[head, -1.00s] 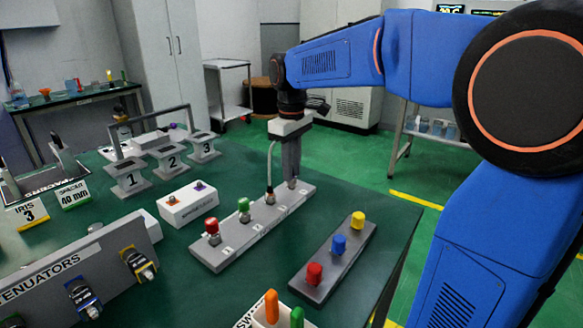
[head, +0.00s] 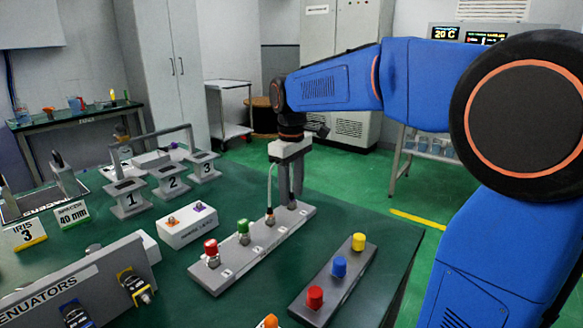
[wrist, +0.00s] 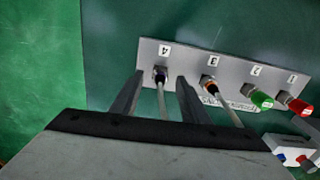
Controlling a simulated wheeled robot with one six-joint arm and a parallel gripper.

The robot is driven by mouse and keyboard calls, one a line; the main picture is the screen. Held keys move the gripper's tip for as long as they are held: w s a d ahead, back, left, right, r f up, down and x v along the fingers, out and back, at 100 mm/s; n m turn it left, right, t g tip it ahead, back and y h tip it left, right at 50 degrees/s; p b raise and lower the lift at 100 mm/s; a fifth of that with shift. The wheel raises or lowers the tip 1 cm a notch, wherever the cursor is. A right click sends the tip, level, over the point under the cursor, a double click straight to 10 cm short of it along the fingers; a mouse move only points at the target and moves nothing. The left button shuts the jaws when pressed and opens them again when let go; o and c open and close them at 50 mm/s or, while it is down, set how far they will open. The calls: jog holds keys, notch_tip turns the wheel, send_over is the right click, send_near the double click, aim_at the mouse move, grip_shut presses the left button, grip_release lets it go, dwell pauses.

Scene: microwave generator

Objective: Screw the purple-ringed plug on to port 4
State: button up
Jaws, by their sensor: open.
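The port strip (head: 225,270) lies on the green table with ports numbered 1 to 4. Port 4 (wrist: 161,70) is at its far end, and a plug with a grey cable (wrist: 162,100) sits at it in the wrist view. The plug's ring colour is too dark and small to tell, and I cannot tell whether it is screwed down. My gripper (wrist: 157,84) is open, with one finger on each side of this plug and cable. In the head view my gripper (head: 291,204) points down over the strip's far end and hides port 4.
Port 3 holds an orange-ringed plug (wrist: 209,86) with its cable close by my finger. A green cap (head: 243,226) and a red cap (head: 211,247) sit on ports 2 and 1. A white box (head: 187,228) and a dark strip of coloured caps (head: 328,288) flank the strip.

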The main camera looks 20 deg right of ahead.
notch_tip(320, 180, up, 17)
dwell(0.5)
dwell(0.4)
